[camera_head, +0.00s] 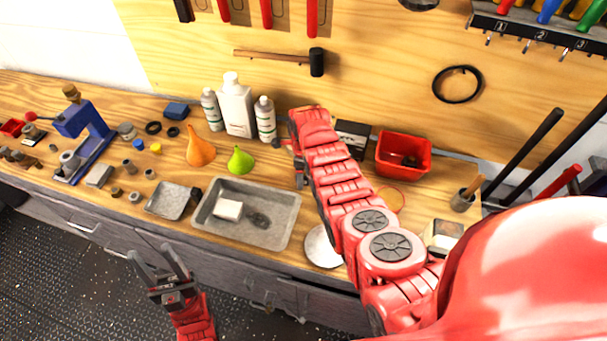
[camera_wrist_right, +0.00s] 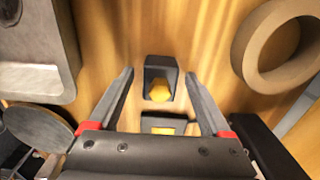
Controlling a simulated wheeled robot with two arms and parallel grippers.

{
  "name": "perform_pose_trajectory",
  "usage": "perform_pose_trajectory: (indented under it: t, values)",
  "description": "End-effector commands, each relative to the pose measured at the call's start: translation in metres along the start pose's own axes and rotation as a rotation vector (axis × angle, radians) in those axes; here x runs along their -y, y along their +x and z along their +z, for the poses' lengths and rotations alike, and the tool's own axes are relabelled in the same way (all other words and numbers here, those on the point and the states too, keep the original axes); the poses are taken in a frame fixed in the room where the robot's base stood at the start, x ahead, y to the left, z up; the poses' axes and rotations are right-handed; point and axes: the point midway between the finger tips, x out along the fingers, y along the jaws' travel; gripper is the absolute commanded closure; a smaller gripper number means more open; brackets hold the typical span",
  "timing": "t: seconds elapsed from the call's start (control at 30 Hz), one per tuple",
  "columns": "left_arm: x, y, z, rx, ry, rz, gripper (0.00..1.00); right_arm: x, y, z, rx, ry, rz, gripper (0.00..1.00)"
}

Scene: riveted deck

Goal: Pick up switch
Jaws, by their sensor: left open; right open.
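A small dark block with a yellow knob, which looks like the switch (camera_wrist_right: 160,79), stands on the wood in the right wrist view. It appears between the fingertips of my right gripper (camera_wrist_right: 159,74), which is open with a gap on both sides. In the head view my right gripper (camera_head: 299,172) points down beside the grey tray, and I cannot make out the switch there. My left gripper (camera_head: 151,254) is open and empty in front of the bench, away from the switch.
The grey tray (camera_head: 273,236) lies left of my right gripper. A red bin (camera_head: 403,155) stands behind my right arm. Bottles (camera_head: 237,108), an orange funnel (camera_head: 199,148) and a green funnel (camera_head: 240,161) stand behind the tray. A thick ring (camera_wrist_right: 263,75) is at right in the wrist view.

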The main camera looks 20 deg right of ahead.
Motion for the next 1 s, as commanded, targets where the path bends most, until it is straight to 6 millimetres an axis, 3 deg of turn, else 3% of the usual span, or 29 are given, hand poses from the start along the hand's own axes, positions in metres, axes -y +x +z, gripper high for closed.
perform_pose_trajectory:
  t: [0.37, 0.8, 1.0]
  values:
    - [0.0000, 0.0011, -0.0002, 0.000, 0.000, 0.000, 0.50, 0.0001, 0.0038, 0.0002, 0.001, -0.001, -0.002, 0.19]
    - [0.0000, 0.0011, -0.0002, 0.000, 0.000, 0.000, 0.50, 0.0000, 0.0036, 0.0001, 0.001, -0.001, -0.002, 0.98]
    - [0.0001, 0.0011, -0.0002, 0.000, 0.000, 0.000, 0.50, 0.0000, 0.0035, 0.0002, 0.001, -0.001, -0.001, 1.00]
